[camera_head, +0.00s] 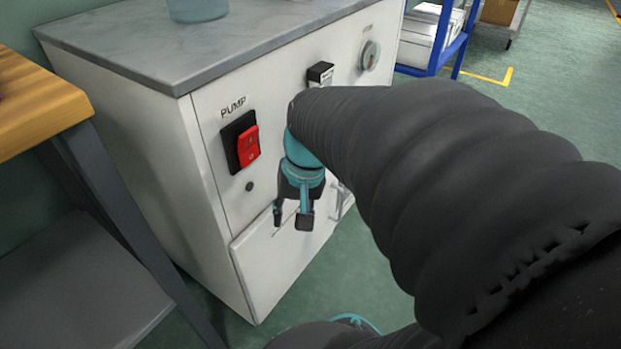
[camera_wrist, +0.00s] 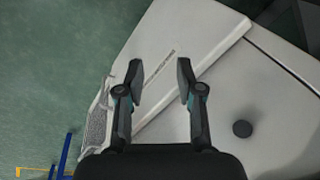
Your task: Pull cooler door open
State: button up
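The cooler (camera_head: 160,140) is a white cabinet with a grey top. Its door (camera_head: 265,265) is the lower front panel and appears closed. A light handle (camera_head: 342,200) shows at the door's right side, partly behind my arm. In the wrist view the door (camera_wrist: 170,40) lies beyond the fingers, with a printed label on it, and a grey handle-like part (camera_wrist: 97,122) stands at its left edge. My gripper (camera_head: 291,215) is in front of the door's upper part, left of the handle. In the wrist view my gripper (camera_wrist: 159,80) has its fingers apart with nothing between them.
A wood-topped table (camera_head: 40,105) stands close at the left. A blue rack (camera_head: 440,40) is behind on the right. Green floor is clear right of the cooler.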

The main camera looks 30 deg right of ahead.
jog(key=w+d+f+m+g+y, duration=0.1)
jog(key=w+d+f+m+y, duration=0.1)
jog(key=d+f+m+y, duration=0.45)
jog(key=m+t+y+b, duration=0.1)
jog(key=m+t+y, duration=0.3)
jog(key=m+t, duration=0.6)
send_near(339, 219)
jog(key=s+a+r+m+g, duration=0.2)
jog(key=a+r, duration=0.5)
jog(key=r, duration=0.2)
jog(key=s+d+f+m+t+h, duration=0.2)
jog(key=d+f+m+t, duration=0.4)
jog(key=d, duration=0.1)
jog(key=shift+n, duration=0.25)
jog(key=x, duration=0.8)
jog(key=b+x, duration=0.1)
jog(key=x, duration=0.4)
jog(key=shift+w+d+r, duration=0.1)
jog(key=shift+d+r, duration=0.1)
jog(key=shift+r, duration=0.05)
grip_shut()
